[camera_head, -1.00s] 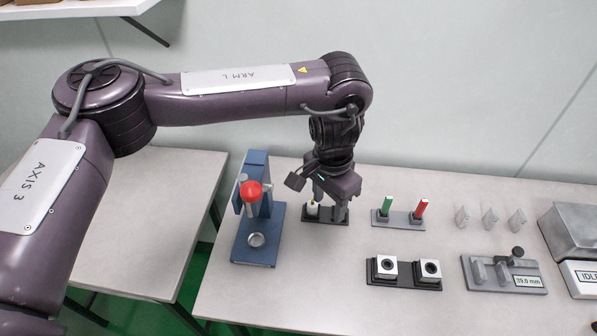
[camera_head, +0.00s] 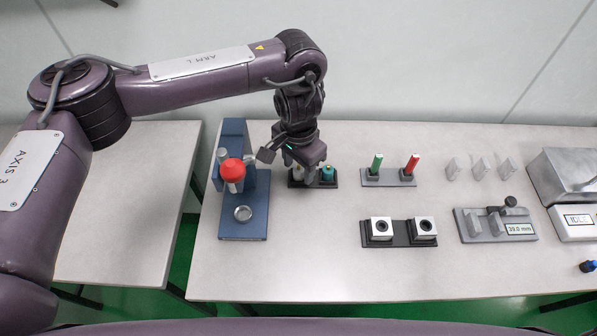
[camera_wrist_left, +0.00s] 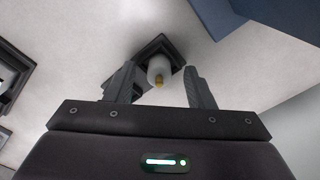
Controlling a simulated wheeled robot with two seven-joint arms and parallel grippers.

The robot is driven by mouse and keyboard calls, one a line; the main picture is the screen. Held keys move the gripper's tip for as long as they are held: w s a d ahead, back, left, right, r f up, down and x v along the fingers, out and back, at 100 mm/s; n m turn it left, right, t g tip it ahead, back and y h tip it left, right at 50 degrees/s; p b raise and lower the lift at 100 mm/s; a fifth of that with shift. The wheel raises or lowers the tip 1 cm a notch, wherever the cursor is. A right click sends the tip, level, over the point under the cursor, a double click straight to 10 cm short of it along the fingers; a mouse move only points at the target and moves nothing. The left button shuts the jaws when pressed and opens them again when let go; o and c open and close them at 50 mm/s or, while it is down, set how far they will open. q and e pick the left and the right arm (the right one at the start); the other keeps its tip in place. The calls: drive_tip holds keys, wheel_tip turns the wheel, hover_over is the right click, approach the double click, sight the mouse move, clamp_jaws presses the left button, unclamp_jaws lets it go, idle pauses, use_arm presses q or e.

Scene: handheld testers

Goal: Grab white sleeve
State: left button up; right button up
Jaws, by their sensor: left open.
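The white sleeve (camera_wrist_left: 158,66), a small pale cylinder with a brass-coloured tip, stands in a dark holder (camera_wrist_left: 142,46) in the left wrist view. In the head view only a bit of the white sleeve (camera_head: 297,174) shows, mostly hidden by my left gripper (camera_head: 299,168). In the left wrist view the open fingers of my left gripper (camera_wrist_left: 160,78) are on either side of the sleeve, with gaps visible on both sides. A teal sleeve (camera_head: 327,174) stands at the right of the same holder (camera_head: 313,184). My right gripper is not in view.
A blue press (camera_head: 236,185) with a red knob stands close left of the holder. To the right are a rack (camera_head: 389,178) with green and red pieces, a block holder (camera_head: 400,240), and a gauge (camera_head: 495,225). The table front is clear.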

use_arm(q)
drive_tip(key=c, duration=1.1)
drive_tip(key=shift+o, duration=0.2)
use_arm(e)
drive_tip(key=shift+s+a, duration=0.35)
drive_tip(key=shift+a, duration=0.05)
use_arm(q)
drive_tip(key=shift+r, duration=0.15)
